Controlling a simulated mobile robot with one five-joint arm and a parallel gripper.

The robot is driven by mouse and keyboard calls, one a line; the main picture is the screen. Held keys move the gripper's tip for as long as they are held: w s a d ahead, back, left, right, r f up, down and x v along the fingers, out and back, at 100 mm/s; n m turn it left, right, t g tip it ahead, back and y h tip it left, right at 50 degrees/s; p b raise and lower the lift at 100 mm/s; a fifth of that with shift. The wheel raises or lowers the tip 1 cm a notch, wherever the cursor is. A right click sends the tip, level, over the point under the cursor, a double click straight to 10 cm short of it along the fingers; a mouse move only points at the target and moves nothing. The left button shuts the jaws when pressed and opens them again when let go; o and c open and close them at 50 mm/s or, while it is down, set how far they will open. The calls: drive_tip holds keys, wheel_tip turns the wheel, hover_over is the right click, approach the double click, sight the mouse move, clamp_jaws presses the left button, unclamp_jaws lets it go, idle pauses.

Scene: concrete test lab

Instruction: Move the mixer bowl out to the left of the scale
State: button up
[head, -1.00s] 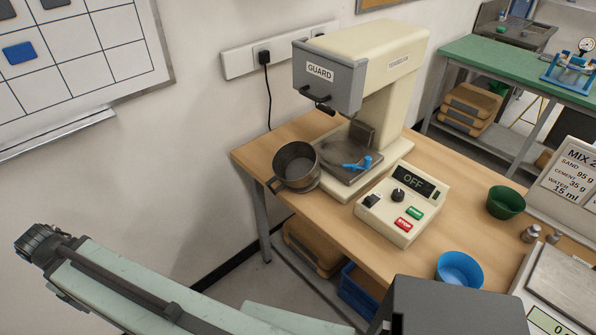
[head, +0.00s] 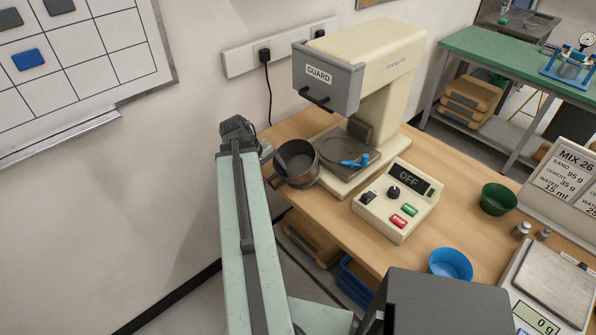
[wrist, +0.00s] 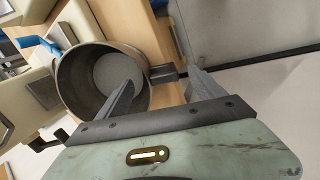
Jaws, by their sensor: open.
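The mixer bowl (head: 297,163) is a grey metal pot on the wooden bench, at the left of the mixer's base. It also shows in the wrist view (wrist: 97,80), its open top facing the camera; it looks empty. Its side handle (wrist: 163,74) shows between my fingers. My gripper (wrist: 161,76) is open, one finger on each side of that handle; I cannot tell whether either touches. In the head view my arm hides most of the gripper, just left of the bowl. The scale (head: 552,277) stands at the right, with a bare metal plate.
The cream mixer (head: 370,70) has its grey guard (head: 327,82) above and right of the bowl. A blue lever (head: 355,161) lies on its base. The control box (head: 396,200) reads OFF. Green (head: 498,199) and blue (head: 451,264) bowls stand near the scale.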

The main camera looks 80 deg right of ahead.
sight(280, 185)
drive_tip(key=shift+b+x, duration=0.3)
drive_tip(key=shift+x, duration=0.5)
drive_tip(key=shift+r, duration=0.1)
drive_tip(key=b+x, duration=0.4)
drive_tip(key=x, duration=0.1)
drive_tip(key=shift+w+d+f+b, duration=0.1)
drive_tip(key=shift+d+f+b, duration=0.1)
drive_tip(key=shift+b, duration=0.15)
drive_tip(key=shift+r, duration=0.25)
drive_tip(key=shift+a, duration=0.1)
clamp_jaws()
